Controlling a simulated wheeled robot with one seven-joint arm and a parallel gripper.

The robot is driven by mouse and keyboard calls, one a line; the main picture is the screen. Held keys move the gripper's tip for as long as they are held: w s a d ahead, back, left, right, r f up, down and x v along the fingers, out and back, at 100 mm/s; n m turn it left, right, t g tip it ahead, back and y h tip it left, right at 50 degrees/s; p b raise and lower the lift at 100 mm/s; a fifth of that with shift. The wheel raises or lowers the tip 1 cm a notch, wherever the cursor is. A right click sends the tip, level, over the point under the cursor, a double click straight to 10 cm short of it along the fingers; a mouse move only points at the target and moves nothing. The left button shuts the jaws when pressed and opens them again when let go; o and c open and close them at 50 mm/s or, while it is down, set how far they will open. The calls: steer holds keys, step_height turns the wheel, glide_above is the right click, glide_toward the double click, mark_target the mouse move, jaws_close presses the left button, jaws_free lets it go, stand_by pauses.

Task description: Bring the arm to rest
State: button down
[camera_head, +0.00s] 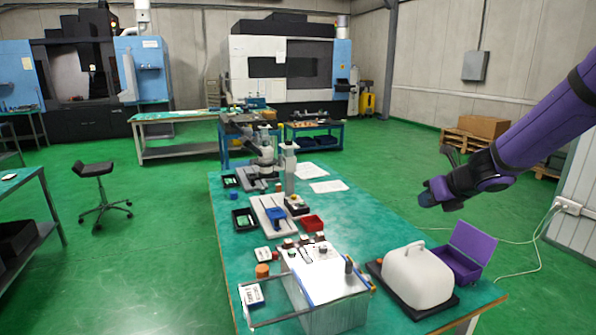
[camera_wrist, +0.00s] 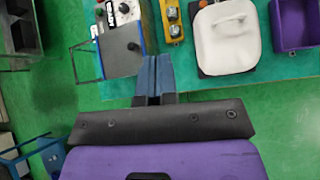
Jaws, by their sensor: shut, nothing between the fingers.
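My purple arm comes in from the right edge of the head view and is held up in the air. My gripper (camera_head: 428,198) is at its left end, above the level of the green-topped workbench (camera_head: 390,228). In the wrist view the two blue fingers of my gripper (camera_wrist: 154,75) lie together, shut, with nothing between them. No object is seen touching the fingers.
A white lidded container (camera_head: 418,274) and an open purple box (camera_head: 468,252) stand at the bench's near right.

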steer(key=s+a+r+n+g+h, duration=0.1)
steer(key=s+a+r+n, duration=0.35)
steer(key=s+n, duration=0.45)
steer(key=s+a+r+n+g, duration=0.1)
steer(key=s+a+r+n, duration=0.3)
steer(key=s+n, duration=0.5)
steer(key=s+d+r+n+h, duration=0.1)
steer(key=s+d+r+n, duration=0.1)
steer(key=s+n, duration=0.5)
steer(key=s+d+r+n+g+h, duration=0.1)
steer(key=s+d+n, duration=0.3)
steer(key=s+n, duration=0.4)
steer(key=s+r+h, duration=0.1)
steer(key=s, duration=0.1)
steer(key=shift+s+h, duration=0.3)
steer(key=shift+s, duration=0.1)
